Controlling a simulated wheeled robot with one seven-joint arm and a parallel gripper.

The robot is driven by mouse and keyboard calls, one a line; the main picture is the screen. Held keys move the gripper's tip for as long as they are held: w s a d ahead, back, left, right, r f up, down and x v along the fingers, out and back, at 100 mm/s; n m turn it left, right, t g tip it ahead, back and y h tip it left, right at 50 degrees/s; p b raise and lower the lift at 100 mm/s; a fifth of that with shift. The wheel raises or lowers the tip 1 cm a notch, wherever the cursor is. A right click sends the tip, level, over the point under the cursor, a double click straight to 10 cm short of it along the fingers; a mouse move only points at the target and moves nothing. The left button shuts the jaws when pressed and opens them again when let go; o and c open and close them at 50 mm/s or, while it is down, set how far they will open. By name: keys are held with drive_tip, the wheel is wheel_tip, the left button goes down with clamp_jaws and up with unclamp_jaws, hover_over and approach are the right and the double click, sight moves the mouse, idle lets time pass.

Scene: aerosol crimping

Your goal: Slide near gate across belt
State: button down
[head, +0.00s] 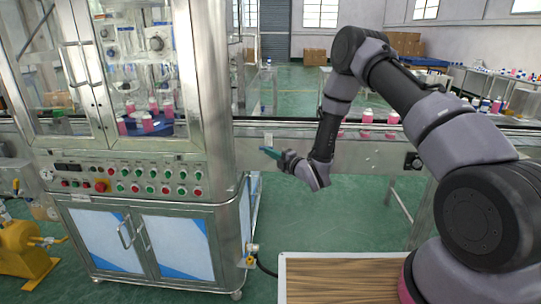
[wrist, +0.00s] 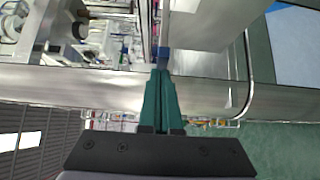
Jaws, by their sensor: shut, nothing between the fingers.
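My gripper (head: 266,151) is in front of the conveyor belt's near side wall, right of the crimping machine. Its teal fingers are together and empty, and they fill the middle of the wrist view (wrist: 160,73). A small pale plate (head: 268,138) stands on the wall just above the fingertips; it may be the near gate, but I cannot be sure. In the wrist view a small blue block (wrist: 163,57) sits right beyond the fingertips; I cannot tell whether they touch. The conveyor belt (head: 290,129) runs left to right behind the wall.
The steel crimping machine (head: 185,235) stands at left, with pink bottles (head: 147,122) behind its glass. More pink-and-white bottles (head: 367,117) stand on the belt behind my arm. A wooden tabletop (head: 340,278) is in the foreground. Green floor between is clear.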

sight(268, 142)
drive_tip(key=w, duration=0.7)
drive_tip(key=shift+d, duration=0.25)
drive_tip(key=shift+r, duration=0.15)
